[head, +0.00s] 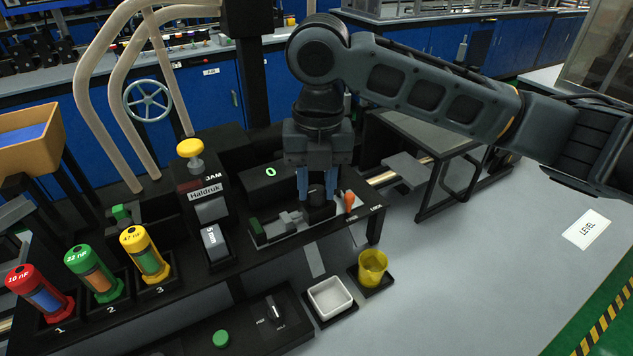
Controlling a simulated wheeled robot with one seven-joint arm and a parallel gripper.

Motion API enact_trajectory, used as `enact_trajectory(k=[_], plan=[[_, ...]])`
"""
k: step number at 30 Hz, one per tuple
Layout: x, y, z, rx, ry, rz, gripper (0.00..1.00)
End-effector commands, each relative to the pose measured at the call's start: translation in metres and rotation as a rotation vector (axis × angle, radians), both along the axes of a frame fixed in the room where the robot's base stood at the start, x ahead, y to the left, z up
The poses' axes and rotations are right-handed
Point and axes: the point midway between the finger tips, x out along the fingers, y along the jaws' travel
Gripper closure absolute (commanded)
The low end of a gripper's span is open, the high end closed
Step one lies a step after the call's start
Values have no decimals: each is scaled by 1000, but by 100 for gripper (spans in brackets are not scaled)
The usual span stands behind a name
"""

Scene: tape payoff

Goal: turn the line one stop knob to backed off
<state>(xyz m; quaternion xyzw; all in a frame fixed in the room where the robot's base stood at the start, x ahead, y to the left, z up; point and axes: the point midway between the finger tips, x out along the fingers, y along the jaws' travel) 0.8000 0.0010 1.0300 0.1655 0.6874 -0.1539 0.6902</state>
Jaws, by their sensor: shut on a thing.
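My gripper (318,192) points down over the black fixture near the middle of the head view. Its two blue fingers are shut on a dark round knob (317,194), one finger on each side. The knob stands on the fixture's plate, beside a small grey-green vise-like block (290,222). I cannot read a line one label or a backed-off mark at this knob, and its pointer is not clear. Another black knob (272,308) with a pale pointer and small white lettering sits on the front panel, apart from the gripper.
An orange-tipped lever (349,201) stands close to the right finger. A yellow cup (372,268) and a white tray (329,298) sit in front. Red, green and yellow canisters (92,270) stand at left. A yellow button post (191,150) rises left of the gripper. Grey bench at right is mostly clear.

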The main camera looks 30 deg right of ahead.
Motion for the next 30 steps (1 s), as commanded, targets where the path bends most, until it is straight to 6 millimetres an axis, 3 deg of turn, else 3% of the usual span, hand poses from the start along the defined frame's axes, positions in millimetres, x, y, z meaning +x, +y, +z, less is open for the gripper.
enact_trajectory(k=[5,6,13,23,30], plan=[[0,0,-1,0,1,1,97],[0,0,-1,0,1,1,63],[0,0,0,0,1,0,41],[0,0,6,0,-1,0,41],[0,0,42,0,-2,1,41]])
